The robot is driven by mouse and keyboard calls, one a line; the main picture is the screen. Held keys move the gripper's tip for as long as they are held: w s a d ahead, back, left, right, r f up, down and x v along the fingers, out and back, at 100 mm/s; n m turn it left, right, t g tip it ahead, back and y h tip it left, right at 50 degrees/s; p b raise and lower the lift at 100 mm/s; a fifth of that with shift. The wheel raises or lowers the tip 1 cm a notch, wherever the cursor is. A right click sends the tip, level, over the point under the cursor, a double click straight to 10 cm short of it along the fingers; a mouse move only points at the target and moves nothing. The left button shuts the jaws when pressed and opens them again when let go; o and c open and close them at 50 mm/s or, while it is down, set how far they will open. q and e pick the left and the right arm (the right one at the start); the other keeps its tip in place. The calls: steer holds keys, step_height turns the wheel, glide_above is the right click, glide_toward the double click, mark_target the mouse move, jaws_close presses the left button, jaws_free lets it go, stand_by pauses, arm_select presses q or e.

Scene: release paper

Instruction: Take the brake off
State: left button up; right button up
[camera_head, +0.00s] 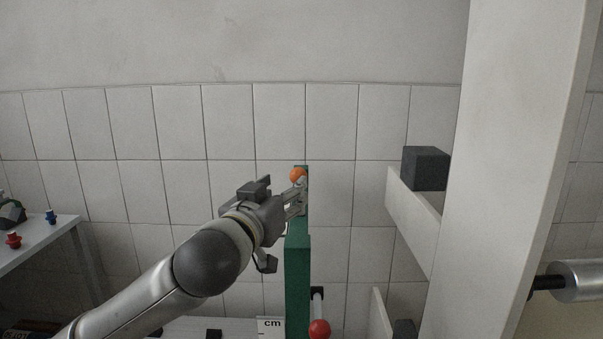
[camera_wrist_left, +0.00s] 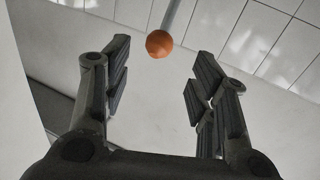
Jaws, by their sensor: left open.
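An orange ball knob (camera_head: 298,174) shows near the top of a green upright post (camera_head: 298,280) in the head view. In the left wrist view the orange knob (camera_wrist_left: 160,43) sits on a thin grey rod, centred between the fingertips and apart from both. My left gripper (camera_head: 295,198) is open and empty, close beside the knob; the wrist view shows its two fingers (camera_wrist_left: 161,62) spread wide. A red ball knob (camera_head: 319,329) is lower down, near a pale rod at the post's right. I cannot tell from the pictures which knob belongs to the brake. My right gripper is out of view.
A broad pale upright panel (camera_head: 510,170) fills the right side, with a ledge (camera_head: 413,220) bearing a dark block (camera_head: 425,168). A silver cylinder (camera_head: 580,281) is at the far right. A white table (camera_head: 35,243) with small coloured items stands at the left. A tiled wall is behind.

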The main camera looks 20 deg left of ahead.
mark_target(295, 178)
arm_select(q)
steer(key=w, duration=0.2)
steer(key=w+p, duration=0.1)
steer(key=shift+w+d+r, duration=0.1)
steer(key=shift+w+r, duration=0.1)
steer(key=shift+w, duration=0.15)
steer(key=w, duration=0.2)
steer(key=shift+w+f+p, duration=0.1)
steer(key=shift+w+p, duration=0.2)
steer(key=shift+w, duration=1.15)
steer(key=shift+w+p, duration=0.25)
steer(key=shift+p, duration=0.05)
steer(key=shift+w+d+f, duration=0.1)
steer(key=shift+w, duration=0.05)
steer(key=shift+c, duration=1.2)
steer(key=c, duration=0.7)
jaws_close()
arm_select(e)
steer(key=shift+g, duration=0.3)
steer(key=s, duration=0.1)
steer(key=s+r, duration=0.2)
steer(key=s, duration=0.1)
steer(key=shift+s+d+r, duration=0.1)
